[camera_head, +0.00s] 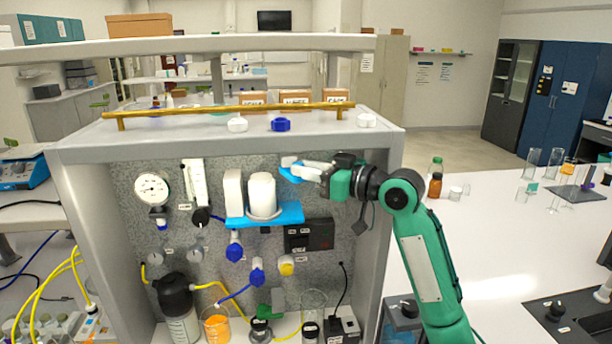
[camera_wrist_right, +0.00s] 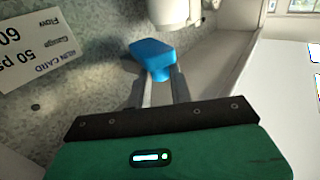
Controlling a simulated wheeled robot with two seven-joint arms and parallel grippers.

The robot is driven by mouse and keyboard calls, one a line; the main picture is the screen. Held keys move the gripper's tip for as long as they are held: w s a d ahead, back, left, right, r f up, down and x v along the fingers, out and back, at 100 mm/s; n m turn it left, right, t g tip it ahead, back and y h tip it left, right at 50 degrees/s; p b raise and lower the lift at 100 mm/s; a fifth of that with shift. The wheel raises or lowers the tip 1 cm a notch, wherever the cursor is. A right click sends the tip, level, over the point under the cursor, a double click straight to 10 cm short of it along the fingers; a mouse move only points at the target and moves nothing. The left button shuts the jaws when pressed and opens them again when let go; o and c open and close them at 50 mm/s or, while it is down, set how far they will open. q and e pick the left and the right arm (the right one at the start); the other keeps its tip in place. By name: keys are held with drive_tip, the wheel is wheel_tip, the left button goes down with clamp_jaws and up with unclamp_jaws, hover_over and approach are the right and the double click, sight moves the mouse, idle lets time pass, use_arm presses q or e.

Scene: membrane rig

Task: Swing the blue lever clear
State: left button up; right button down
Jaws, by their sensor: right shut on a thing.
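The blue lever (camera_head: 288,176) shows in the head view as a small blue piece at the upper right of the rig's speckled panel, partly covered by fingers. In the right wrist view it is a blue block (camera_wrist_right: 152,54) at the fingertips. My right gripper (camera_head: 300,170) reaches in from the right and is shut on the lever; its fingers also show in the wrist view (camera_wrist_right: 158,82). A white cylindrical housing (camera_head: 262,192) stands on a blue bracket (camera_head: 288,216), just left of and below the fingers. My left gripper is not in view.
A round gauge (camera_head: 152,188) is on the panel's left. Blue valve knobs (camera_head: 234,248) and a yellow knob (camera_head: 287,266) sit below the bracket. The rig's grey right wall (camera_head: 382,230) stands close beside my arm. A printed card (camera_wrist_right: 55,38) is on the panel.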

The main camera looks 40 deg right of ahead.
drive_tip(key=shift+d+y, duration=0.1)
drive_tip(key=shift+y, duration=0.2)
drive_tip(key=c, duration=1.3)
unclamp_jaws()
drive_tip(key=shift+w, duration=0.1)
drive_tip(key=shift+o, duration=0.2)
